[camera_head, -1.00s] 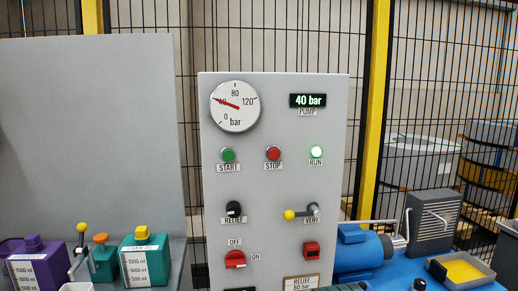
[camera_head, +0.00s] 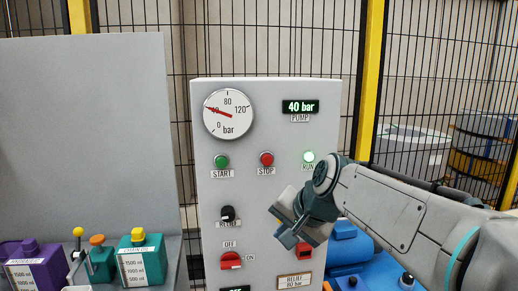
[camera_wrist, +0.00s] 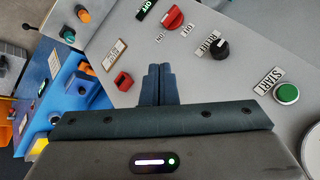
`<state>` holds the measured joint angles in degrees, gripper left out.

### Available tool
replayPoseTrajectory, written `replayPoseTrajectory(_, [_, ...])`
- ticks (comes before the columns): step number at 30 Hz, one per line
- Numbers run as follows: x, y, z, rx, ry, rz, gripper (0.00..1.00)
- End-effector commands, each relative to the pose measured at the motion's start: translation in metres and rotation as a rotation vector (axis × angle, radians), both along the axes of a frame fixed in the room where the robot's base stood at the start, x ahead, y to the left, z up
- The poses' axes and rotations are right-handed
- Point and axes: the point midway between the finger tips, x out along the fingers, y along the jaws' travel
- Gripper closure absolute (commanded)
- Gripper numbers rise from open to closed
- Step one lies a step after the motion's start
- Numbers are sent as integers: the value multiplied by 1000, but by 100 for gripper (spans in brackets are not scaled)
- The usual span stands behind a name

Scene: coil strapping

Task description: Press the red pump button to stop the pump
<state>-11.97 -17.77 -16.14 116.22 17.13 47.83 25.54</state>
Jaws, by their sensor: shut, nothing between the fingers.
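The red STOP button (camera_head: 266,159) is on the grey control panel (camera_head: 330,100), between the green START button (camera_head: 221,161) and the lit green RUN lamp (camera_head: 309,156). The display (camera_head: 300,107) reads 40 bar and the gauge (camera_head: 228,113) needle points near 40. My gripper (camera_head: 282,212) is in front of the panel, below the STOP button and apart from it. In the wrist view my gripper (camera_wrist: 157,68) has its fingers together, with nothing between them. The START button also shows there (camera_wrist: 287,93); the STOP button does not show there.
My arm covers the VENT lever and part of the RELIEF label. A black relief knob (camera_head: 228,213) and a red ON/OFF switch (camera_head: 231,261) are near my gripper. Blue pump equipment (camera_head: 348,250) stands right of the panel; bottles (camera_head: 140,258) stand at left.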

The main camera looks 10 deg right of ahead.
Motion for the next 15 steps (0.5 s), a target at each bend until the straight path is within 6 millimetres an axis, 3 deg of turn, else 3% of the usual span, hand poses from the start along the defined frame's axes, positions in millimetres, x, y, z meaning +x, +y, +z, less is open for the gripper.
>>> replayPoseTrajectory(1, [16,-2,30,54,-23,-49,100])
replayPoseTrajectory(6, [50,-8,82,196,-78,-173,100])
replayPoseTrajectory(9, [58,-9,96,237,-92,-206,100])
replayPoseTrajectory(15, [61,-10,99,252,-96,-219,100])
